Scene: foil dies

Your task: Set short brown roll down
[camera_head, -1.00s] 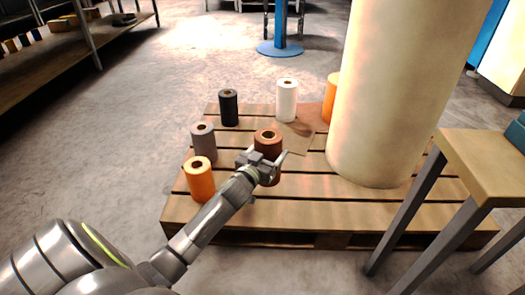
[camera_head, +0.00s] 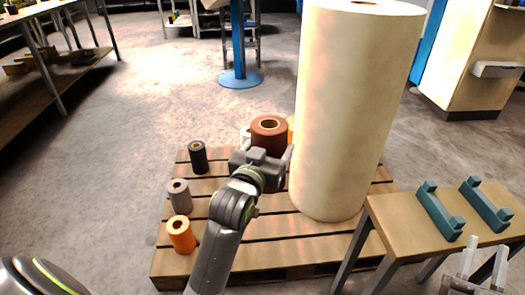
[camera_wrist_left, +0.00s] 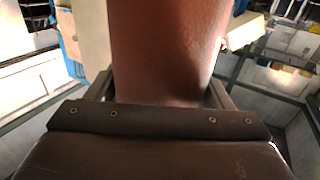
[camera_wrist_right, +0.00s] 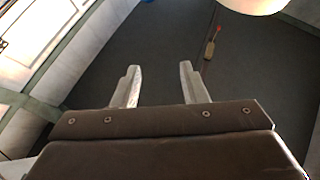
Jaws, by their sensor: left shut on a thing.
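The short brown roll (camera_head: 269,136) is upright in my left gripper (camera_head: 264,160), which is shut on it. In the left wrist view the brown roll (camera_wrist_left: 165,50) fills the space between the fingers. My right gripper (camera_head: 483,266) is at the lower right by the wooden stand. The right wrist view shows its fingers (camera_wrist_right: 158,88) apart with nothing between them.
Black (camera_head: 198,157), grey (camera_head: 179,196) and orange (camera_head: 181,235) rolls stand along the pallet's left side. Two teal cradles (camera_head: 440,211) sit empty on the wooden stand (camera_head: 395,222) at right.

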